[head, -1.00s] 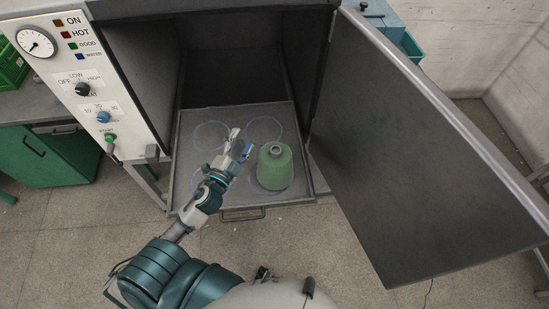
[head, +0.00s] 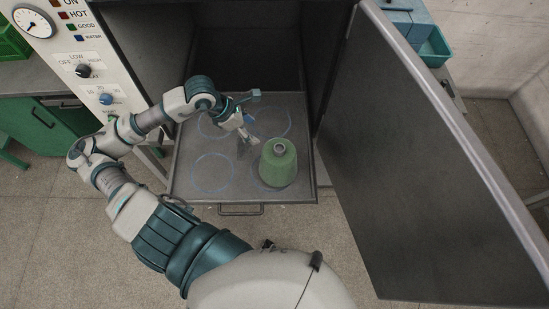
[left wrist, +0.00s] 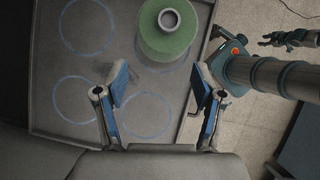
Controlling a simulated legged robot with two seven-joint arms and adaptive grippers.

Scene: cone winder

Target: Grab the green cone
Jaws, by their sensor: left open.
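The green cone (head: 278,164) stands upright on the front right blue ring of the pulled-out grey tray (head: 235,198). My left gripper (head: 252,131) is open and empty above the tray, behind and to the left of the cone in the head view. In the left wrist view, the open fingers (left wrist: 160,84) are spread wide. The cone (left wrist: 165,43) shows beyond the fingertips, between them, its hollow top facing the camera. No contact with the cone shows. A dark claw-like part (left wrist: 288,39), probably my right gripper, shows small at the upper right; its jaws are unclear.
The open cabinet door (head: 428,165) stands close on the right of the tray. The control panel (head: 85,60) is at the left. The tray's other rings are empty. A tray handle (head: 240,210) sticks out in front.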

